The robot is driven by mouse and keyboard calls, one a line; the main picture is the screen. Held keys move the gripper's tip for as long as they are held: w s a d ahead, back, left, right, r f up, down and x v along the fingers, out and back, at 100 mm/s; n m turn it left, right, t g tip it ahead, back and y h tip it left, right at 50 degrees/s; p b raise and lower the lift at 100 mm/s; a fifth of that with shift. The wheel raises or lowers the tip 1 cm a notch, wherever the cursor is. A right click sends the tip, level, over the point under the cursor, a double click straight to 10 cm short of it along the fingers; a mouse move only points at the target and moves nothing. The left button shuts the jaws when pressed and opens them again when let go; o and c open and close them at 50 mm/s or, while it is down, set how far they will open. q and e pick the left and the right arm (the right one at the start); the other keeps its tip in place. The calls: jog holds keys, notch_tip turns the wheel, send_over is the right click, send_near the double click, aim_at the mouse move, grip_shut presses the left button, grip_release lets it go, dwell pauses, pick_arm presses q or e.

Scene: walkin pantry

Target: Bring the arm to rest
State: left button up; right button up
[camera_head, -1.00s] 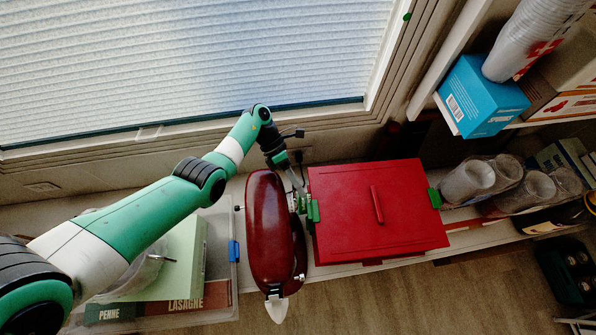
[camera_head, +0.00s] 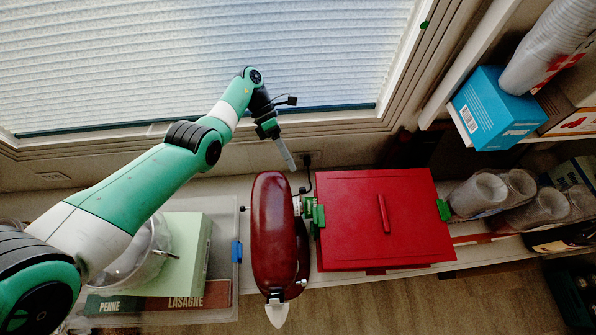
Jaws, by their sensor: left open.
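My left arm (camera_head: 135,190) comes in from the left and reaches to the window side. My left gripper (camera_head: 290,163) is above the back of the counter, behind the red stand mixer (camera_head: 276,230). A pale finger points down toward the mixer's back end. The gripper is open, and I see nothing held in it. My right gripper is not in view.
A red lidded box (camera_head: 350,235) with green clips stands right of the mixer. Left of it are a glass bowl (camera_head: 125,262), a pale green box (camera_head: 185,245) and a lasagne box (camera_head: 200,297). A shelf with a blue box (camera_head: 495,108) is at upper right.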

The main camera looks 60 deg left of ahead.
pick_arm(q)
jog(key=shift+a+r, duration=0.4)
jog(key=shift+a, duration=0.05)
